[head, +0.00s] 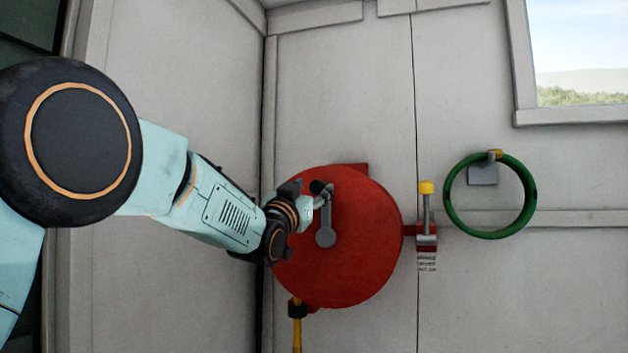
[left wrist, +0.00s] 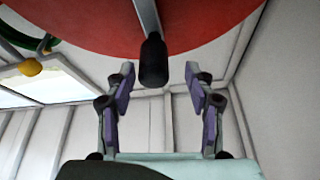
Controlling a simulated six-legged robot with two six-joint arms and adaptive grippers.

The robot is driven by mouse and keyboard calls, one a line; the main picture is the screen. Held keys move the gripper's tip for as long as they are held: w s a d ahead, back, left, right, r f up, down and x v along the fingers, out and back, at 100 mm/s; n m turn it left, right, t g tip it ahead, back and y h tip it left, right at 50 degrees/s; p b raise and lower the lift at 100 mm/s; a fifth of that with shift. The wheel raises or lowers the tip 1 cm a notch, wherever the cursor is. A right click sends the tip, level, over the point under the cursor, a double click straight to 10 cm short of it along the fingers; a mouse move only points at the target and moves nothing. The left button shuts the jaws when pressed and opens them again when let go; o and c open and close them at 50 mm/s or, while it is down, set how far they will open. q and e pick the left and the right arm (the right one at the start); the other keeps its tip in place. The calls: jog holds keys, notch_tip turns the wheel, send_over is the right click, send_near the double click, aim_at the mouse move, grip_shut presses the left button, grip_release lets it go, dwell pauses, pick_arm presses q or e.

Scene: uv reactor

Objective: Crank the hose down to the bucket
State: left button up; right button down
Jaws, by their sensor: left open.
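The red hose reel (head: 365,250) is mounted on the grey wall. A grey crank arm (head: 325,225) sits on its face, pointing up, with a black handle (head: 318,187) at its upper end. A yellow hose (head: 297,335) hangs from the reel's lower left past a black fitting (head: 297,309). My left gripper (head: 315,200) is at the handle. In the left wrist view my left gripper (left wrist: 160,75) is open, and the black handle (left wrist: 153,62) lies between its fingertips, with gaps at both sides. No bucket shows. My right gripper is not in view.
A yellow-topped lever (head: 426,205) stands right of the reel on a red bracket. A window (head: 580,110) is at the upper right. A wall corner lies left of the reel.

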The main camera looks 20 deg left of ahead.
pick_arm(q)
jog(key=w, duration=0.2)
jog(key=w+d+p, duration=0.1)
jog(key=shift+w+d+r, duration=0.15)
jog(key=shift+w+r, duration=0.05)
jog(key=shift+w, duration=0.2)
jog(key=shift+w+d+r, duration=0.1)
jog(key=shift+d, duration=0.1)
jog(key=shift+s+a+r, duration=0.15)
jog(key=shift+s+r, duration=0.1)
jog(key=shift+s, duration=0.1)
jog(key=shift+s+a, duration=0.2)
jog(key=shift+a, duration=0.25)
jog(key=shift+w+f, duration=0.1)
jog(key=shift+w, duration=0.1)
jog(key=shift+c, duration=0.8)
jog(key=shift+w+d+f, duration=0.15)
jog(key=shift+w+d, duration=0.2)
jog(key=shift+w, duration=0.05)
jog(key=shift+c, duration=1.4)
jog(key=shift+d, duration=0.1)
jog(key=shift+c, duration=0.9)
jog(key=shift+s+a, duration=0.1)
jog(key=shift+a, duration=0.2)
jog(key=shift+c, duration=1.3)
jog(key=shift+d, duration=0.1)
grip_shut()
